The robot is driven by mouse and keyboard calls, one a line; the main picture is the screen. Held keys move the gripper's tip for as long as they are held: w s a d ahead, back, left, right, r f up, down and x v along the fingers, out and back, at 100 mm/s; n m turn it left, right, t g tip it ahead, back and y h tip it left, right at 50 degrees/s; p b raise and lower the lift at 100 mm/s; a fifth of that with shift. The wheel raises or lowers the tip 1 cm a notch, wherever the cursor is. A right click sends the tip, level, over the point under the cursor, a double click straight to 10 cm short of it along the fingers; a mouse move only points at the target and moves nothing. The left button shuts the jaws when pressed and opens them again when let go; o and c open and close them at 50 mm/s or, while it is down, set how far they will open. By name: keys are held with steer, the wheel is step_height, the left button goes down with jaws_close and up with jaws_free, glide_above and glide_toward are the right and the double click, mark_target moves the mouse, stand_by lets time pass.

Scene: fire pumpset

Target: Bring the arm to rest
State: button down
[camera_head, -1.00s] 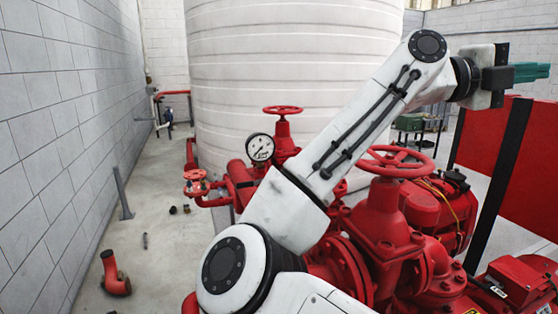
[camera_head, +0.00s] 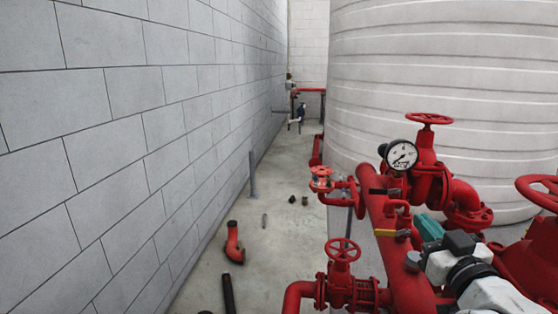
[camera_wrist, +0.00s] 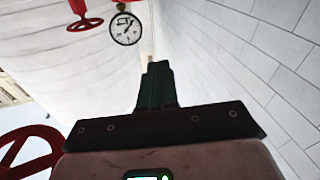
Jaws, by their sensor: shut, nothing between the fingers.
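My gripper (camera_head: 428,225) shows at the lower right of the head view, with green fingers closed and empty. It is close beside the red pipework, and from this angle I cannot tell whether it touches it. My white and black arm enters from the bottom right corner; the rest of it is out of frame. In the wrist view the closed dark green fingers of my gripper (camera_wrist: 155,75) point up the picture, with nothing between them.
A pressure gauge (camera_head: 402,155), red pipe (camera_head: 385,210) and handwheel (camera_head: 342,250) stand around my gripper. A white tank (camera_head: 430,70) is behind. At left runs a block wall (camera_head: 130,130), with a floor strip (camera_head: 270,250) holding a loose red elbow (camera_head: 234,243).

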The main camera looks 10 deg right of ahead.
steer(key=s+a+f+g+y, duration=0.1)
steer(key=s+a+f+g, duration=0.3)
steer(key=f, duration=0.7)
steer(key=s+a+f+g, duration=0.1)
steer(key=s+f+g, duration=0.4)
steer(key=f, duration=0.5)
steer(key=s+a+f+g, duration=0.1)
steer(key=s+f+g, duration=0.3)
steer(key=s+f, duration=0.4)
steer(key=s+f+m+g, duration=0.1)
steer(key=s+f+g, duration=0.4)
steer(key=s, duration=1.2)
step_height(320, 180, down, 4)
steer(key=shift+a+r+m, duration=0.1)
steer(key=shift+a+m, duration=0.2)
steer(key=shift+a, duration=0.1)
steer(key=c, duration=1.8)
jaws_free()
